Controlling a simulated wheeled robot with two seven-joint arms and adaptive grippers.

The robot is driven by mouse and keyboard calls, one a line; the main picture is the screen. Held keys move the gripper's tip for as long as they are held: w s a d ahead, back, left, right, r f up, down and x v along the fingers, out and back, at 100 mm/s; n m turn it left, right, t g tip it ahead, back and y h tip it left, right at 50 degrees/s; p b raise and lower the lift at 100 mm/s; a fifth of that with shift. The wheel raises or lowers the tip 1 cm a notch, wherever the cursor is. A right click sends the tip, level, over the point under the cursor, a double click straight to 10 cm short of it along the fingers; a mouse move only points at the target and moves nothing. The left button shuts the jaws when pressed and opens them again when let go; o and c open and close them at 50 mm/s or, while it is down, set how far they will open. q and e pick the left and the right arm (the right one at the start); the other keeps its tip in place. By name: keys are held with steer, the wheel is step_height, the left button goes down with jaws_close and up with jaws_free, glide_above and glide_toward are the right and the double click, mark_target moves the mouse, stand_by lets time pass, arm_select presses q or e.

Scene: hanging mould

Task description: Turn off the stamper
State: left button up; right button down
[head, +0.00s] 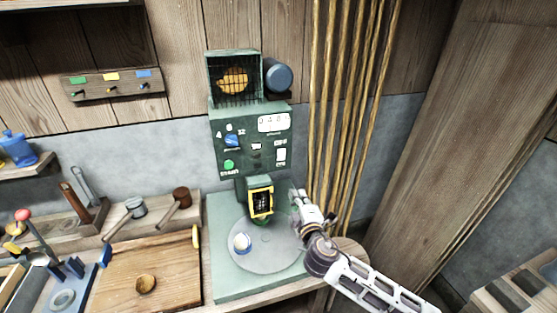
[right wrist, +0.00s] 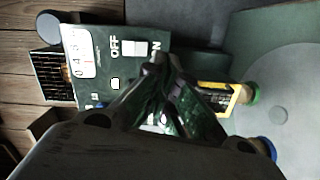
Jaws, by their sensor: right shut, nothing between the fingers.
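The stamper (head: 225,130) is a green machine against the wall, with a dial, a green start button (head: 229,165) and a counter on its panel. A white off/on switch (head: 281,155) sits at the panel's right side; in the right wrist view the switch (right wrist: 133,48) shows beside the letters OFF and ON. My right gripper (head: 297,197) is shut and empty, in front of the machine, below and right of the switch. In the right wrist view its fingertips (right wrist: 160,62) meet close to the ON letters. Whether they touch the panel I cannot tell. My left gripper is out of view.
A round plate (head: 275,255) under the stamping head (head: 260,203) carries a small white-and-blue cup (head: 241,243). Hanging ropes (head: 345,100) are close to the right of the machine. A wooden board (head: 170,270) and mallets lie to the left.

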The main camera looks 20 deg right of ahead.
mark_target(275, 151)
steer(key=r+n, duration=0.1)
steer(key=a+r+n+t+y, duration=0.1)
steer(key=r, duration=0.1)
steer(key=a+r+n+y, duration=0.1)
steer(key=shift+w+r+n+t, duration=0.15)
steer(key=shift+w+n+t, duration=0.15)
steer(key=shift+w+t, duration=0.1)
steer(key=shift+w, duration=0.1)
steer(key=shift+w+a+r+p, duration=0.1)
steer(key=shift+w+r+p, duration=0.3)
steer(key=shift+w, duration=1.85)
steer(key=shift+w+a+r+p, duration=0.15)
steer(key=shift+w+p, duration=0.5)
steer(key=shift+w, duration=1.6)
steer(key=shift+w+r+p, duration=0.25)
steer(key=shift+w+p, duration=0.3)
steer(key=shift+w, duration=1.7)
steer(key=shift+w, duration=0.1)
steer(key=shift+w+b, duration=0.3)
steer(key=shift+b, duration=0.1)
steer(key=shift+r, duration=0.1)
steer(key=shift+s, duration=0.1)
